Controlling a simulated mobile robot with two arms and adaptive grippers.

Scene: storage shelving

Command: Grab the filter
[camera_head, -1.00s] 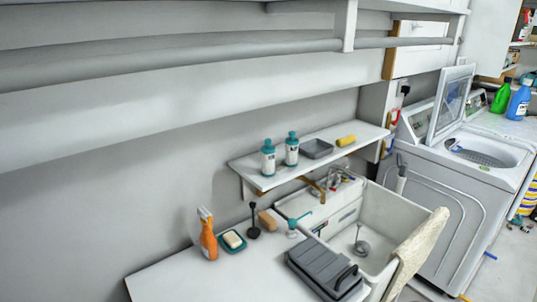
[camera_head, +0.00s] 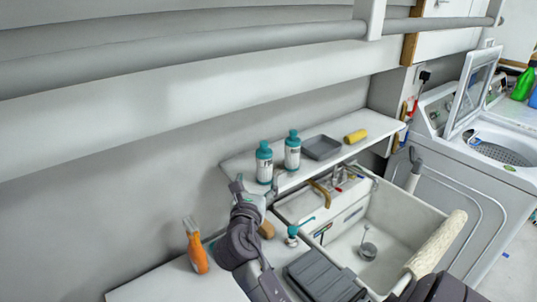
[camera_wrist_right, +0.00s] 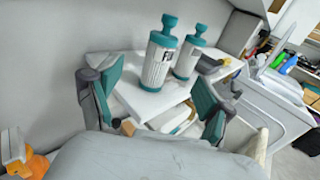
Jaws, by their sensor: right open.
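Two white cylinders with teal caps, a left one (camera_head: 264,164) and a right one (camera_head: 292,153), stand upright on the white wall shelf (camera_head: 362,129). The left one bears a dark label starting with F, so it may be the filter. In the right wrist view, the left cylinder (camera_wrist_right: 157,68) and the right cylinder (camera_wrist_right: 187,60) appear beyond the fingers. My right gripper (camera_head: 254,190) is open and empty, just in front of and below the left cylinder. Its teal-padded fingers also show in the wrist view (camera_wrist_right: 157,88), spread either side of the left cylinder, apparently without touching. My left gripper is not in view.
A grey tray (camera_head: 321,147) and a yellow roll (camera_head: 355,136) lie farther right on the shelf. Below are a sink (camera_head: 418,218), an orange spray bottle (camera_head: 196,250) and a dark grey case (camera_head: 325,277). A washing machine (camera_head: 455,200) stands right.

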